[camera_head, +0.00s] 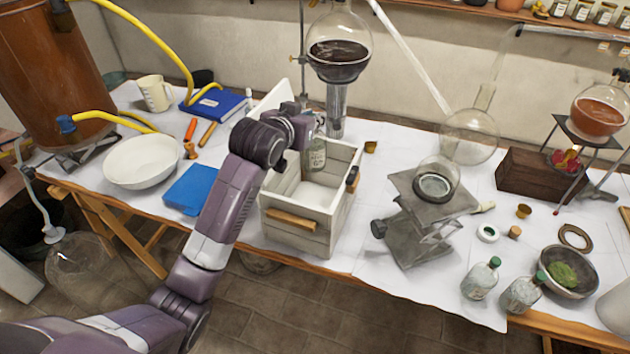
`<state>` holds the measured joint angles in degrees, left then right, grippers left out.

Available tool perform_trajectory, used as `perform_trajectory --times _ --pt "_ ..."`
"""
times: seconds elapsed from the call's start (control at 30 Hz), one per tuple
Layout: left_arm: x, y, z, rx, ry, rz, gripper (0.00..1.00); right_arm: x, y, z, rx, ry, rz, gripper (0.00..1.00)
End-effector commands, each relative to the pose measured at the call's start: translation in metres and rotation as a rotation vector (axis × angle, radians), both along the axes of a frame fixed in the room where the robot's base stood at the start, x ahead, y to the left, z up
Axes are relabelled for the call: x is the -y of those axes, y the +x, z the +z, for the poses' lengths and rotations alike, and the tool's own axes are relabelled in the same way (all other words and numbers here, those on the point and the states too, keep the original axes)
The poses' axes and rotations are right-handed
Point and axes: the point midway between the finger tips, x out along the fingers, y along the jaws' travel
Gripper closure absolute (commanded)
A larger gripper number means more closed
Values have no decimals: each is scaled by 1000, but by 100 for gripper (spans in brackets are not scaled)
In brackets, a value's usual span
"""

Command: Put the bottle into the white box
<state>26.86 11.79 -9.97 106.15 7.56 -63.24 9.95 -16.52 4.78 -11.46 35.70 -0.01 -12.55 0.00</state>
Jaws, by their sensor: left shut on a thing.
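The white box (297,236) is an open wooden crate with brown handles, standing at the front edge of the table. My left gripper (312,128) is over the back of the box, partly hidden by its own wrist. It is shut on a clear glass bottle (317,155) with a pale label. The bottle is upright at the far side of the box opening; whether its base touches the box floor cannot be told. My right gripper is out of view.
A round flask of dark liquid (339,62) hangs on a stand just behind the box. A lab jack (425,220) with glassware stands to the right. A white bowl (142,163) and blue book (193,189) are left.

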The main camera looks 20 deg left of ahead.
Motion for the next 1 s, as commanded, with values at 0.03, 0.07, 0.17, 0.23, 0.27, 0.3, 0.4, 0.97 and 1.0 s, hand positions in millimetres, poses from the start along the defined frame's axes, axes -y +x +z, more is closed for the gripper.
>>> perform_trajectory --times 0.03,0.07,0.17,0.23,0.27,0.3,0.4,0.97,1.0 --pt "0 -1 -13 -4 -1 0 100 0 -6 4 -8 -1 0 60" --pt "0 -1 -22 -5 0 0 100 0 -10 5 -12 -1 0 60" --pt "0 -1 -47 -4 -1 0 100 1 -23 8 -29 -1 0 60" --pt "0 0 -66 -3 0 0 100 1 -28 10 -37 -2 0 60" --pt "0 -1 -73 -3 0 0 100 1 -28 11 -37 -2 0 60" --pt "0 -1 -83 -3 -1 0 100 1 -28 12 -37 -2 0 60" --pt "0 0 -102 1 -1 0 100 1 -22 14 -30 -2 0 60" --pt "0 0 -163 5 0 0 100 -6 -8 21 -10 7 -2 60" --pt "1 1 -163 6 -1 -1 100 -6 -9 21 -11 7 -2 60"
